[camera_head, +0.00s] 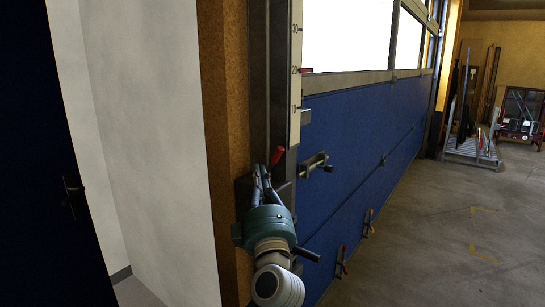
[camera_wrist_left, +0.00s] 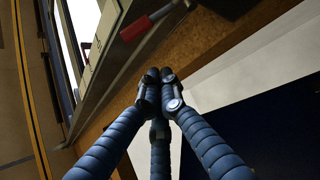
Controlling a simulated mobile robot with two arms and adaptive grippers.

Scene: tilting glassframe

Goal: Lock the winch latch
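A red-handled lever (camera_head: 277,155) is on the dark post beside the blue panel, and it looks like the latch. Its red grip (camera_wrist_left: 138,27) shows at the top of the left wrist view, joined to a grey metal part (camera_wrist_left: 172,8). My left gripper (camera_head: 259,172) points up along the post, with its fingertips just below and left of the red grip. In the left wrist view its three ribbed blue fingers (camera_wrist_left: 158,88) are drawn together at the tips, with nothing seen between them. They look apart from the red grip. The winch body cannot be made out clearly. My right gripper is not in view.
A scale (camera_head: 295,75) runs up the post, with a small red pointer. The blue panel (camera_head: 350,135) carries a metal bolt (camera_head: 315,163) and lower red-tipped clamps (camera_head: 342,262). A white wall (camera_head: 150,130) is at left.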

